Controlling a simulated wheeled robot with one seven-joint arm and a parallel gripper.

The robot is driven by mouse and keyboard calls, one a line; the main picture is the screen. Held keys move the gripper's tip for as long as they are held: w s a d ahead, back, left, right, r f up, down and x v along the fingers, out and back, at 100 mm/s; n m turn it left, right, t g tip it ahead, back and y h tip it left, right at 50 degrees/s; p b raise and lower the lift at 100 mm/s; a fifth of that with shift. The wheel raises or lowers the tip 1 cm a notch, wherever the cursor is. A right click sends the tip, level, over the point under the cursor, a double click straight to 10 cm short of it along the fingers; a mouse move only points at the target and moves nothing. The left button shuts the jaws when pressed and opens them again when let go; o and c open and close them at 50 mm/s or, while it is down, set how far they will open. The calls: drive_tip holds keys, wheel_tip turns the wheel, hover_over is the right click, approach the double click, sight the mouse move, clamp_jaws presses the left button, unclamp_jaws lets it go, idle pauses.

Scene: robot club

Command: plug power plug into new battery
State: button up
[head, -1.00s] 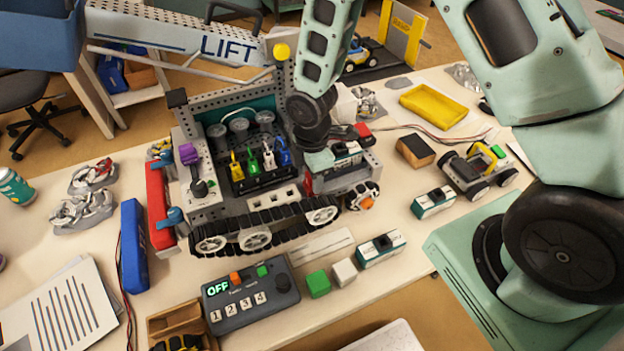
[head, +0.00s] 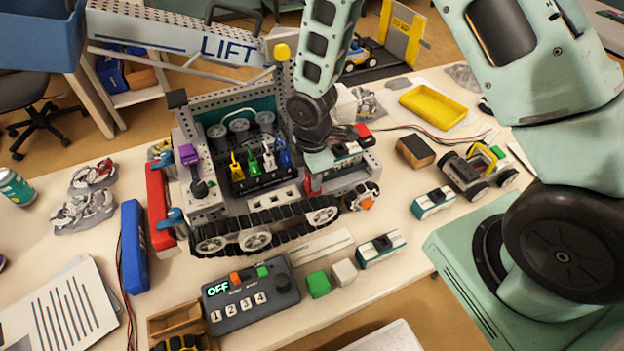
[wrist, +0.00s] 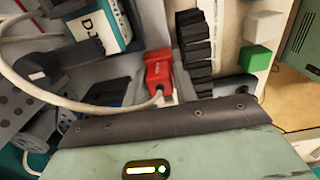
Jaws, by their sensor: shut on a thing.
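My gripper (head: 316,168) reaches down into the right side of the tracked robot (head: 240,200), mostly hidden in the head view by its own wrist. In the wrist view it is shut on the red power plug (wrist: 160,75), which has a pale cable at its near end. A white and teal battery (head: 346,151) sits in the robot's right bay, just right of the gripper; a white and teal battery (wrist: 105,28) also shows at the upper left in the wrist view. I cannot tell whether the plug touches a socket.
Two more white and teal batteries lie on the table, one at the right (head: 433,203) and one in front (head: 381,249). A grey control box (head: 250,298) reads OFF. A green block (head: 318,285) and a white block (head: 344,272) stand beside it.

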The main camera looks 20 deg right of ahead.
drive_tip(key=shift+r+p, duration=1.6)
drive_tip(key=shift+r, duration=0.4)
